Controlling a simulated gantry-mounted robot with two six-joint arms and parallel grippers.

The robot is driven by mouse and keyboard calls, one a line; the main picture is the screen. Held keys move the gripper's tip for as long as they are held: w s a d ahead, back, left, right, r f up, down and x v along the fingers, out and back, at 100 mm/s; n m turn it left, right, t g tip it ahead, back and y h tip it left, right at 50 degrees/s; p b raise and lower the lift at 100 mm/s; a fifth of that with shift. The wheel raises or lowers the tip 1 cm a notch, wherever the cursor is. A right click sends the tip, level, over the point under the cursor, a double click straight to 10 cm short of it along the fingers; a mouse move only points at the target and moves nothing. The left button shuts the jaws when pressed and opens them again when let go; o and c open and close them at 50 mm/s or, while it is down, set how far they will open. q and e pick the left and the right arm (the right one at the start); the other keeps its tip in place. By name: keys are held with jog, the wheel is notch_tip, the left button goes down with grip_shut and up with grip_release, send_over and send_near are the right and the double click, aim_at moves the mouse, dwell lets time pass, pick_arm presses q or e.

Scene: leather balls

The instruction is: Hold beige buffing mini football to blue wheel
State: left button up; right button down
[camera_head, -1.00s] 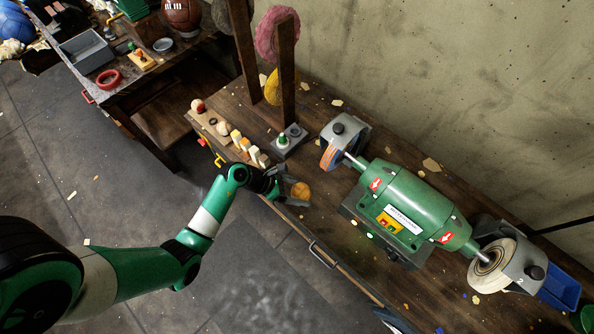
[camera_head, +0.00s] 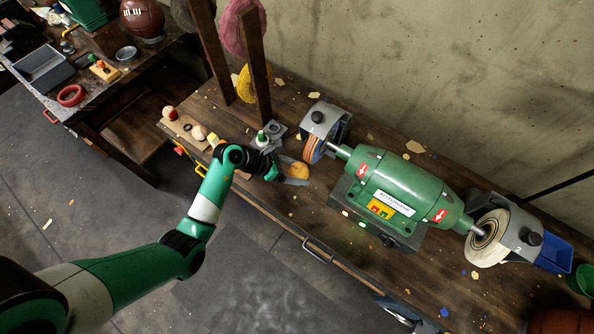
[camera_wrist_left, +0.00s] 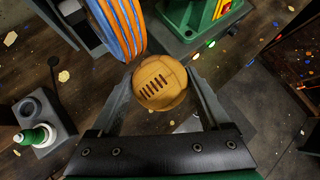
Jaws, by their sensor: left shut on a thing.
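The beige mini football (camera_head: 299,170) is a small tan ball with dark lacing, seen large in the left wrist view (camera_wrist_left: 160,83). My left gripper (camera_head: 295,174) is shut on it, one finger on each side, above the bench. The blue wheel (camera_head: 314,149), striped blue and orange, sits under a grey guard at the left end of the green buffing machine (camera_head: 405,188). In the left wrist view the wheel (camera_wrist_left: 122,25) is just beyond the ball's upper left; whether they touch I cannot tell. My right gripper is not in view.
A pale wheel (camera_head: 488,240) sits on the machine's right end. A wooden post (camera_head: 257,85) and a small grey stand with a green-capped bottle (camera_head: 262,138) are close to my left gripper. Small balls lie on a wooden board (camera_head: 184,127) at left.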

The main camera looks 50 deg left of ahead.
pick_arm(q)
jog(key=shift+w+a+r, duration=0.15)
jog(key=shift+w+a, duration=0.05)
jog(key=shift+w, duration=0.5)
dwell(2.1)
dwell(0.8)
jog(key=shift+s+d, duration=0.1)
jog(key=shift+s, duration=0.2)
jog(key=shift+s+d+p, duration=0.15)
jog(key=shift+s+p, duration=0.4)
jog(key=shift+s, duration=0.05)
jog(key=shift+s+d+p, duration=0.15)
jog(key=shift+s+p, duration=0.35)
jog(key=shift+s, duration=0.1)
jog(key=s, duration=0.1)
jog(key=s+p, duration=0.1)
jog(key=s+d+f+p, duration=0.1)
jog(key=shift+s+f, duration=0.1)
jog(key=shift+s, duration=0.25)
dwell(0.3)
